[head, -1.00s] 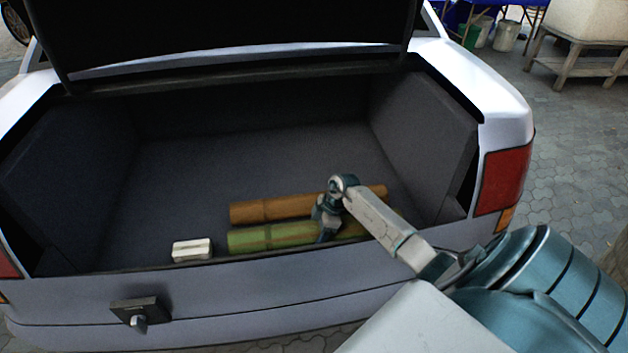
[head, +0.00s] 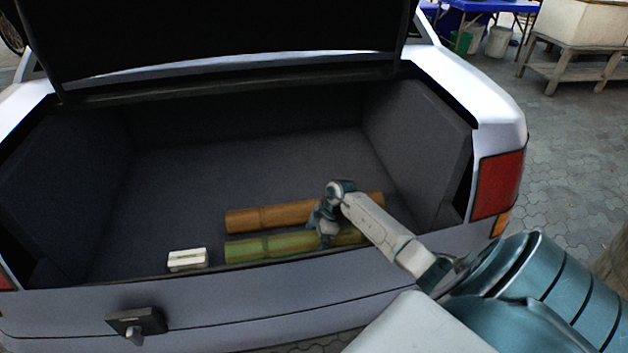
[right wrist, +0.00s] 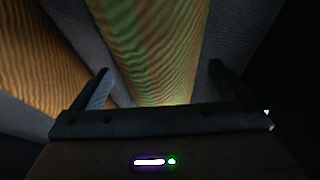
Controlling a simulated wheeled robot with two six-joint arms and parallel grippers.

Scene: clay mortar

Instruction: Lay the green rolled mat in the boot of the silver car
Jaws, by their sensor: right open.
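The green rolled mat (head: 275,247) lies in the boot (head: 170,190) of the silver car (head: 460,85), lengthwise along the rear sill. An orange-brown roll (head: 270,216) lies just behind it, nearly parallel. My right gripper (head: 326,240) is at the green mat, right of its middle, and hides part of it. In the right wrist view the gripper (right wrist: 160,90) is open, with the green mat (right wrist: 155,45) between its two fingers and a gap on each side. The brown roll (right wrist: 40,65) shows to the left there. My left gripper is not in view.
A small cream block (head: 187,260) lies on the boot floor near the sill, left of the mat. The raised boot lid (head: 230,35) hangs over the back. The boot floor behind the rolls is clear. A blue table and a wooden stand (head: 575,62) are far off at right.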

